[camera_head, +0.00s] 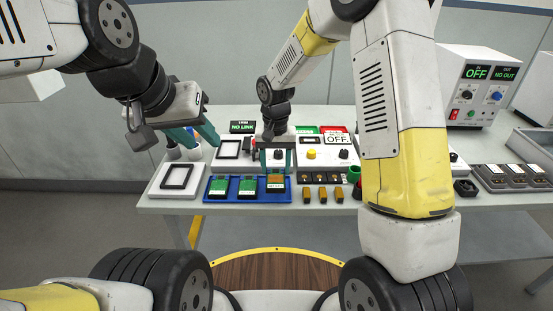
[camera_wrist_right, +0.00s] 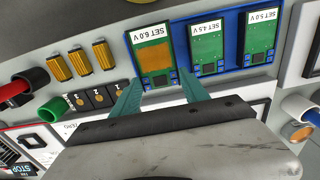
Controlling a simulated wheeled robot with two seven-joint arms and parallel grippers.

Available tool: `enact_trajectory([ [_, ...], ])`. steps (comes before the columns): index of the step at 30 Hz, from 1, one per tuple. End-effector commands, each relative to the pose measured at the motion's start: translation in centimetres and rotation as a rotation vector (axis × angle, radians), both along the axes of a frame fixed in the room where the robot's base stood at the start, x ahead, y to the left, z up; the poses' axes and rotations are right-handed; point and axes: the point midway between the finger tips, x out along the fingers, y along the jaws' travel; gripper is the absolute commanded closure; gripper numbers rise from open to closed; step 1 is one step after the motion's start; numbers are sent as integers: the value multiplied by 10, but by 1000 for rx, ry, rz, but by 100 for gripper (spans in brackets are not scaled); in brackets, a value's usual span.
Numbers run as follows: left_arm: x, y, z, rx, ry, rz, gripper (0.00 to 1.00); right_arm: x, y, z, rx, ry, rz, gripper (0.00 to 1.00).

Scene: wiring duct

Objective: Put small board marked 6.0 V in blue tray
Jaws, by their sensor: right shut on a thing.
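The small board marked SET 6.0 V (camera_wrist_right: 153,52), green with an orange patch, is at the left end of the blue tray (camera_wrist_right: 232,14) in the right wrist view. In the head view this board (camera_head: 276,184) is at the tray's right end (camera_head: 233,199). My right gripper (camera_wrist_right: 158,82) is shut on the board's near end, a finger on each side. I cannot tell whether the board rests on the tray floor or hangs just above it. My left gripper (camera_head: 200,138) is open and empty, raised left of the tray.
Boards marked 4.5 V (camera_wrist_right: 207,48) and 5.0 V (camera_wrist_right: 260,38) lie in the tray beside it. Several orange components (camera_head: 323,196) lie right of the tray. A white panel with a black frame (camera_head: 176,178) stands left. Instruments with displays (camera_head: 338,138) stand behind.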

Motion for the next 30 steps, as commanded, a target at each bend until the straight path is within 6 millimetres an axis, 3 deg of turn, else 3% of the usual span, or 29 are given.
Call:
enact_trajectory([
  [7, 0, 0, 0, 0, 0, 0, 64, 14, -4, -7, -1, 1, 0, 83],
  [14, 0, 0, 0, 0, 0, 0, 64, 13, -4, -36, -1, 3, 0, 83],
  [25, 0, 0, 0, 0, 0, 0, 64, 13, -4, -40, 0, 0, 0, 83],
  [26, 0, 0, 0, 0, 0, 0, 64, 13, -4, -39, 0, 0, 0, 42],
  [28, 0, 0, 0, 0, 0, 0, 64, 13, -4, -39, 0, 0, 0, 28],
  [30, 0, 0, 0, 0, 0, 0, 64, 13, -4, -39, 0, 0, 0, 26],
])
